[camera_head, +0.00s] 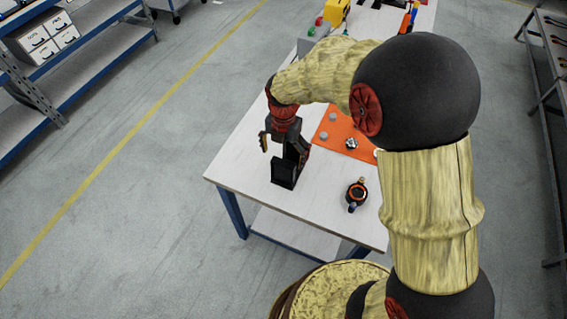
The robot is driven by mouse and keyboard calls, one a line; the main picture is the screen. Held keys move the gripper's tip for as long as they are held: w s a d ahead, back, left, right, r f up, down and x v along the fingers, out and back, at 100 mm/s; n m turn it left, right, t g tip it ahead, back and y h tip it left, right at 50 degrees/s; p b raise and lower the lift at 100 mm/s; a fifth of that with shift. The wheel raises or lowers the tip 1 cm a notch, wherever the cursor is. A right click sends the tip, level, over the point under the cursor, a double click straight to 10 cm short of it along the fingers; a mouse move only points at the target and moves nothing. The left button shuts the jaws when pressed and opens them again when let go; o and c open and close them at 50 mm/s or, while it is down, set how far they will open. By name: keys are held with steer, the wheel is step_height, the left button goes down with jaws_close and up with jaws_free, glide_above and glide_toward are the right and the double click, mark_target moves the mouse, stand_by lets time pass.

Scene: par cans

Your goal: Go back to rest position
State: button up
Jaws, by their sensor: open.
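My gripper (281,152) hangs from the red wrist over the near left part of the white table (236,163). It is open, and I see nothing held in it. A black block-like shape (284,176) shows at its lower end; I cannot tell whether it is part of the gripper or a separate thing on the table. My arm bends over the table from the right and hides part of it. An orange mat (335,125) with grey round pieces and a shiny metal piece (351,143) lies to the gripper's right.
A black and orange round device (357,192) stands near the table's front edge. A yellow container (335,12) and small coloured items are at the far end. A blue shelf with white boxes (33,39) is at left, a metal rack (548,85) at right. Floor left of the table is clear.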

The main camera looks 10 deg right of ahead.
steer(key=shift+r, duration=1.15)
steer(key=m, duration=0.3)
steer(key=shift+s, duration=0.1)
steer(key=s+d+r+m+t, duration=0.2)
steer(key=s+d+r+m, duration=0.3)
steer(key=s+r+m, duration=0.5)
steer(key=s+d+r+m+t, duration=0.3)
steer(key=s+d+r+m, duration=0.2)
steer(key=s+r+m, duration=0.6)
steer(key=m, duration=0.5)
steer(key=shift+s+t, duration=0.2)
steer(key=shift+t, duration=0.1)
